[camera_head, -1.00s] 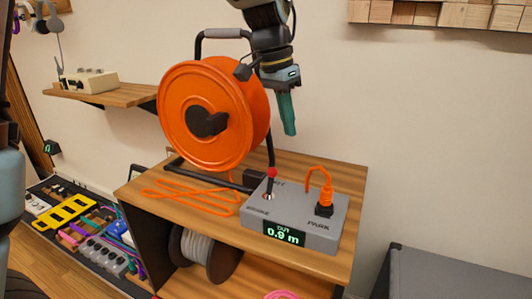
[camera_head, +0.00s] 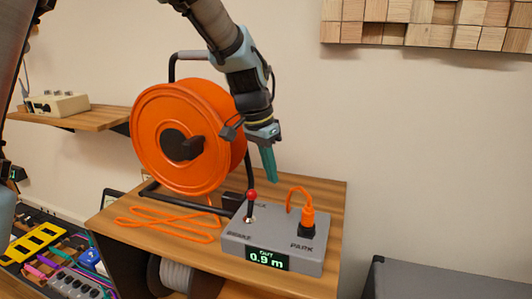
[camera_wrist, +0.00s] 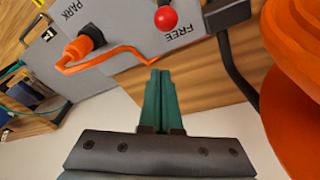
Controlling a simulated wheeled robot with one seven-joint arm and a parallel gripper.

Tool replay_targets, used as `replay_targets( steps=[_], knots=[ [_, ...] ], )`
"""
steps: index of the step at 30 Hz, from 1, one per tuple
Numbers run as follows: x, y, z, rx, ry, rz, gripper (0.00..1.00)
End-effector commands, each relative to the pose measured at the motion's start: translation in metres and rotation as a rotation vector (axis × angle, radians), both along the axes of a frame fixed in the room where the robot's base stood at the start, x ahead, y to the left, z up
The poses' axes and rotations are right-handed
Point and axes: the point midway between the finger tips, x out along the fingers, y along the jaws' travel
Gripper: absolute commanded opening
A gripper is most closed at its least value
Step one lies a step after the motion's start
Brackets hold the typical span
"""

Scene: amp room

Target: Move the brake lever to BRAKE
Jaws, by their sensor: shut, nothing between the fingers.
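The brake lever (camera_head: 250,203) has a red ball knob on a dark stem and stands on a grey control box (camera_head: 296,232). The box is marked BRAKE at its front left and PARK at its right. In the wrist view the red knob (camera_wrist: 166,18) is beside the word FREE, and BRAKE is out of sight. My gripper (camera_head: 271,180) has green fingers, shut and empty, pointing down. In the head view its tips are a little above and right of the knob. In the wrist view the fingers (camera_wrist: 158,72) point toward the knob, with a gap between.
An orange cable reel (camera_head: 180,145) with a dark frame stands left of the box on a wooden table (camera_head: 325,192). An orange plug (camera_head: 307,217) with a looped cable rises at the box's right. Loose orange cable (camera_head: 165,222) lies left.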

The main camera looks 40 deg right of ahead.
Motion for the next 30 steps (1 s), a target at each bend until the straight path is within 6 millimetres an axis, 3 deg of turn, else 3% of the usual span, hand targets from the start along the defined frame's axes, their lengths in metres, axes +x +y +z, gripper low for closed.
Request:
replay_targets(
  steps=[4, 9, 13, 30],
  knots=[
    [-0.002, -0.004, -0.026, 0.003, 0.001, 0.0, 0.0],
    [-0.002, 0.023, -0.018, 0.0, 0.0, 0.001, 0.0],
    [-0.002, 0.032, -0.018, -0.001, 0.0, 0.001, 0.0],
    [-0.002, 0.03, -0.019, -0.016, -0.01, -0.001, 0.0]
  ],
)
